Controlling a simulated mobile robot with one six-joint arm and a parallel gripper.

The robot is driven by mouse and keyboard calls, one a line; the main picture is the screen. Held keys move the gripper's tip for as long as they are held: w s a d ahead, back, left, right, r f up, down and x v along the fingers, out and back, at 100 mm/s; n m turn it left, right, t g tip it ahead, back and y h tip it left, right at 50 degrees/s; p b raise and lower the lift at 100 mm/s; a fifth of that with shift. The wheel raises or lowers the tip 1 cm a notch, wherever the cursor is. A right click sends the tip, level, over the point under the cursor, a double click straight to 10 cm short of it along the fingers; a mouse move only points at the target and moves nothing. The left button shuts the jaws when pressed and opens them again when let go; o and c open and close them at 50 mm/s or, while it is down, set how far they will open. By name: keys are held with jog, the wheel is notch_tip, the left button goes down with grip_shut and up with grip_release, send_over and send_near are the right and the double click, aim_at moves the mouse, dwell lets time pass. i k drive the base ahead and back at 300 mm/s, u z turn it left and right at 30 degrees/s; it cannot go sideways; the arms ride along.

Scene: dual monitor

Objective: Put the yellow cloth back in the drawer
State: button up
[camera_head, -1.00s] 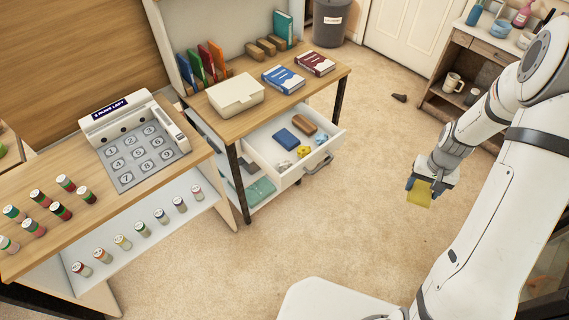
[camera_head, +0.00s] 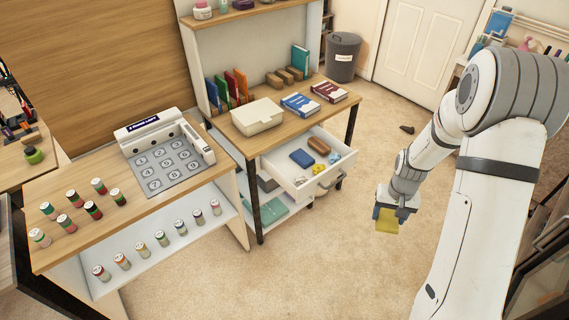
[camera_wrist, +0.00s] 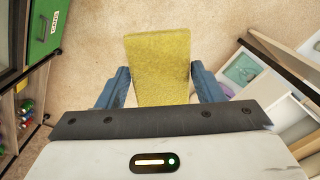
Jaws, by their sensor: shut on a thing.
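The yellow cloth (camera_head: 386,226) hangs flat from my gripper (camera_head: 385,214) in the head view. My gripper is shut on it, in the air over the carpet, right of and in front of the drawer. In the wrist view the cloth (camera_wrist: 159,66) sits between the two blue fingers (camera_wrist: 158,88). The white drawer (camera_head: 340,160) is pulled out from under the wooden desk top. It holds a blue block (camera_head: 302,158), a brown block (camera_head: 319,145) and small yellow and blue items (camera_head: 319,169). My gripper and the cloth are apart from the drawer.
The desk (camera_head: 243,143) carries a cream box (camera_head: 257,116), a blue book (camera_head: 300,105) and a red book (camera_head: 329,92). A table with a number-grid box (camera_head: 163,160) stands at the left. A grey bin (camera_head: 343,58) is at the back. Carpet (camera_head: 320,240) around my gripper is clear.

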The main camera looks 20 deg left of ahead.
aim_at(286, 172)
jog(key=u, duration=1.15)
jog(key=i, duration=1)
jog(key=u, duration=0.05)
